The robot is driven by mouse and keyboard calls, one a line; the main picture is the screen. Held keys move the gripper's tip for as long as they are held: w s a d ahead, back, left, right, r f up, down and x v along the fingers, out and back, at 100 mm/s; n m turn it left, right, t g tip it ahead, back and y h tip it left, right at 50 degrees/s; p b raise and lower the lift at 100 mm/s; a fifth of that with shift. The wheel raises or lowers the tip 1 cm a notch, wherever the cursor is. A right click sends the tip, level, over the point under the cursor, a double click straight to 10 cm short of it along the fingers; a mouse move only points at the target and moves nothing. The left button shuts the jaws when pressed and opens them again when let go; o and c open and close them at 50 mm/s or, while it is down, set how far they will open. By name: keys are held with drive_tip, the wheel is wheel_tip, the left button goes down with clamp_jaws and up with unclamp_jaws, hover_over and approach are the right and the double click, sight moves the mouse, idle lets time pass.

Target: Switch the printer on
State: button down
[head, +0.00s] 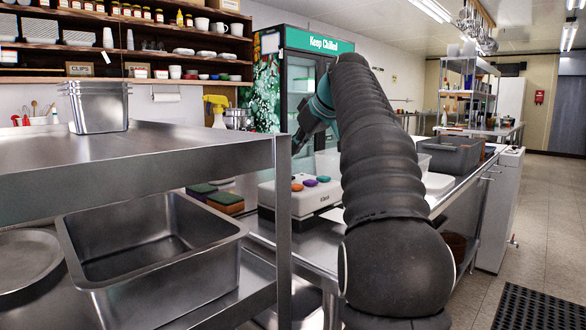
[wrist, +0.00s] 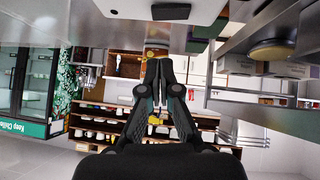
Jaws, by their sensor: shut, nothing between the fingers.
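The white machine with coloured buttons on its sloped top, which looks like the printer (head: 308,201), stands on the steel counter in the head view. An orange button (head: 297,187), a purple button (head: 310,182) and a blue button (head: 323,179) sit in a row on it. Its right side is hidden behind my arm. My gripper (head: 296,147) is above and behind the buttons in the head view, apart from them. In the wrist view my gripper (wrist: 158,64) is shut and empty. I cannot clearly identify the printer in the wrist view.
A steel shelf unit (head: 150,150) with a deep pan (head: 160,245) stands close on the left. Sponges (head: 226,202) lie left of the printer. A grey tub (head: 452,155) is on the counter to the right. A drinks fridge (head: 300,70) stands behind.

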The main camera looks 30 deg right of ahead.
drive_tip(key=w+f, duration=0.2)
drive_tip(key=f, duration=0.1)
drive_tip(key=shift+a+f, duration=0.15)
drive_tip(key=shift+f, duration=0.1)
drive_tip(key=shift+w+d+f, duration=0.1)
drive_tip(key=shift+d+f, duration=0.05)
drive_tip(key=shift+f, duration=0.5)
drive_tip(key=shift+d+f, duration=0.1)
drive_tip(key=shift+f, duration=0.55)
drive_tip(key=shift+w+a+b, duration=0.1)
drive_tip(key=shift+a+b, duration=0.1)
drive_tip(key=shift+b, duration=0.1)
